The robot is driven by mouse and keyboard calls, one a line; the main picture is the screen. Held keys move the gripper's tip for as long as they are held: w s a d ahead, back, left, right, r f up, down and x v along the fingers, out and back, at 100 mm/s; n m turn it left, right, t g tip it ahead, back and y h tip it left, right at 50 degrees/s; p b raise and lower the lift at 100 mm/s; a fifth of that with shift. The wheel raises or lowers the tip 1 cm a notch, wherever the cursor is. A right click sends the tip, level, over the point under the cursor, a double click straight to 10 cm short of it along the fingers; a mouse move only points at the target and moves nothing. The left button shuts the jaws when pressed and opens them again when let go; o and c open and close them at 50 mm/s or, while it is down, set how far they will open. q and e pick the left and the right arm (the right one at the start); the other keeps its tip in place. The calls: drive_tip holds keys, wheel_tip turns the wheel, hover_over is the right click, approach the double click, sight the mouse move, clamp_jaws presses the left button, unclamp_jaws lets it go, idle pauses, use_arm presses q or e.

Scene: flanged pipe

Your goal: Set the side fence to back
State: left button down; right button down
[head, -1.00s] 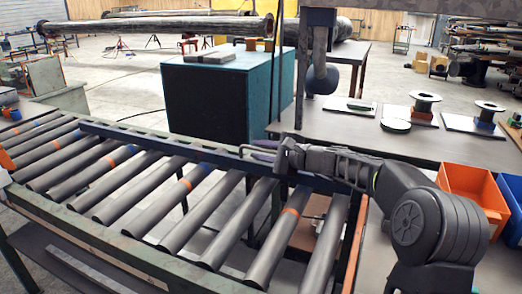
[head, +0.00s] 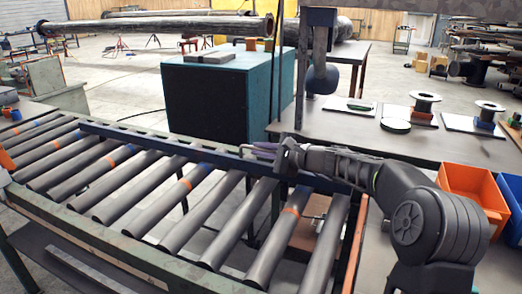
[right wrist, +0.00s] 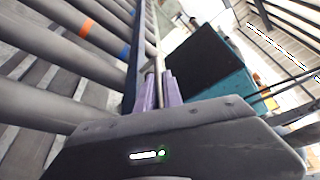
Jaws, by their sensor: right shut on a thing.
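The side fence (head: 150,140) is a long dark blue bar along the far side of the roller conveyor. It also shows in the right wrist view (right wrist: 136,60), beside the roller ends. My right gripper (head: 256,150) reaches in from the right, over the fence's far edge. Its purple fingers (right wrist: 158,92) are shut on a thin grey rod (right wrist: 157,62) beside the fence, which looks like the fence's handle. The fingers hide most of the rod in the head view. My left gripper is not in view.
Grey rollers (head: 200,208), some with orange or blue bands, fill the conveyor. A teal cabinet (head: 280,95) stands behind the fence. A grey table (head: 420,148) with flanges lies behind my right arm, with an orange bin (head: 470,185) and a blue bin (head: 510,190) at right.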

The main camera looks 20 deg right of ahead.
idle(0.5)
drive_tip(key=w+d+p, duration=0.2)
drive_tip(key=w+d, duration=0.1)
drive_tip(key=w+d+p, duration=0.3)
drive_tip(key=d, duration=0.1)
drive_tip(key=shift+w+d+r+p, duration=0.1)
drive_tip(key=shift+w+p, duration=0.1)
drive_tip(key=shift+p, duration=0.1)
drive_tip(key=c, duration=1.5)
unclamp_jaws()
